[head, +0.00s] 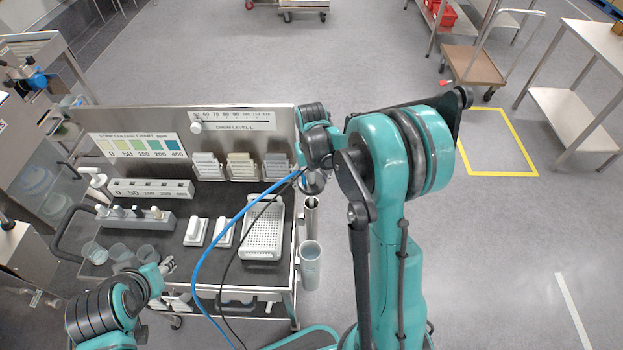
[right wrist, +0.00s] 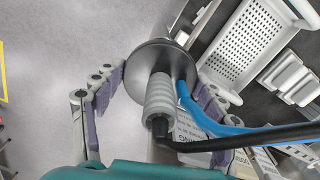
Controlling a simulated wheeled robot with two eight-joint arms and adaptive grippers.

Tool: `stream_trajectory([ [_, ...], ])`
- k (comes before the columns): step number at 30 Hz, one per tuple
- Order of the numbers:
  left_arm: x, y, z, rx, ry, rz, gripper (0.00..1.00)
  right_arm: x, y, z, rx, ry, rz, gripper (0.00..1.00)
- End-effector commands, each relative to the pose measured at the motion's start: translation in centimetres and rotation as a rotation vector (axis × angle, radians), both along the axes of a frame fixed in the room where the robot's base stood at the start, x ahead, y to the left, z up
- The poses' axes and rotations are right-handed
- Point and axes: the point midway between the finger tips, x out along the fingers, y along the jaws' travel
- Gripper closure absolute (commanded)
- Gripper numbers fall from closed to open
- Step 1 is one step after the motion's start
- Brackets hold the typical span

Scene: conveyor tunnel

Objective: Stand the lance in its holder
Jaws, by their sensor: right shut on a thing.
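In the right wrist view the lance shows as a grey ribbed grip (right wrist: 160,95) under a round metal disc (right wrist: 155,60), with a blue and a black hose. My right gripper (right wrist: 160,80) is shut around it, a finger on each side. In the head view my right gripper (head: 313,160) is at the cart's right end, above a metal tube (head: 310,217) and a grey cup (head: 310,262) on the cart's side. I cannot tell whether that tube is the holder or the lance's shaft. My left gripper (head: 165,268) is near the cart's front left; its jaws are too small to read.
A metal back panel (head: 245,130) stands behind. The blue hose (head: 205,260) hangs across the cart front.

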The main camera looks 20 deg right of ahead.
Motion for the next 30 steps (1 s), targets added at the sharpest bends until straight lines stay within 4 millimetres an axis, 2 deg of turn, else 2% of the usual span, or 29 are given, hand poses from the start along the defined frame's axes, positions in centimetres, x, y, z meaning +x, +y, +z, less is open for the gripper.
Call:
stream_trajectory([
  [30, 0.0, 0.0, -6.3, 0.0, 0.0, 0.0, 0.6, 0.0, 0.0, -7.4, 0.0, 0.0, 0.0, 0.81],
])
